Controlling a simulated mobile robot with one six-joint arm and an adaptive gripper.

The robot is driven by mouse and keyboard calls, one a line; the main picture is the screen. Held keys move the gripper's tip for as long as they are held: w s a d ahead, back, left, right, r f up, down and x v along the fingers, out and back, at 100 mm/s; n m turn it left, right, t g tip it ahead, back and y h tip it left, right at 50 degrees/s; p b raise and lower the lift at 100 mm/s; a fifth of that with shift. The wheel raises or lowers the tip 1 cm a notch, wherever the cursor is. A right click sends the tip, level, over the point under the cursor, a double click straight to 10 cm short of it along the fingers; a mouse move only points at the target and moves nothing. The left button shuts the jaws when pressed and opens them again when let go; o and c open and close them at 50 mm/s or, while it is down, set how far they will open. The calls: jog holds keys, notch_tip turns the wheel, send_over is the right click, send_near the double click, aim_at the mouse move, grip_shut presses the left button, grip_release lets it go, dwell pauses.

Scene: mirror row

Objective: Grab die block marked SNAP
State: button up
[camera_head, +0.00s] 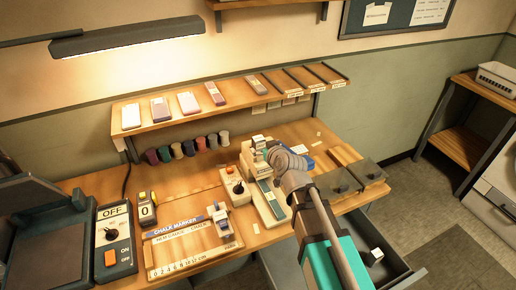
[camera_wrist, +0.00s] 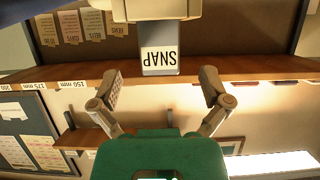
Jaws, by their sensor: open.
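The die block marked SNAP (camera_wrist: 160,61) shows in the wrist view as a small grey block with a white label, its lettering upside down in the picture. It meets a beige machine part (camera_wrist: 156,10) at the top edge. My gripper (camera_wrist: 160,82) is open, with one finger to each side of the block's line and clear space between the fingers and the block. In the head view, my arm reaches to the beige bench press (camera_head: 268,194), and my gripper is largely hidden there. I cannot make out the SNAP marking in that view.
A wall shelf (camera_head: 165,119) with several flat cases runs behind the bench, above a row of spools (camera_head: 188,147). A control box (camera_head: 234,184) stands left of the press. Dark plates (camera_head: 338,181) lie to its right. An open drawer (camera_head: 376,256) juts out below.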

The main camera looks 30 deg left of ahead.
aim_at(261, 146)
dwell(0.3)
jog(key=shift+b+x, duration=1.05)
jog(key=shift+x, duration=1.6)
jog(key=shift+d, duration=0.1)
jog(key=shift+c, duration=0.3)
grip_shut()
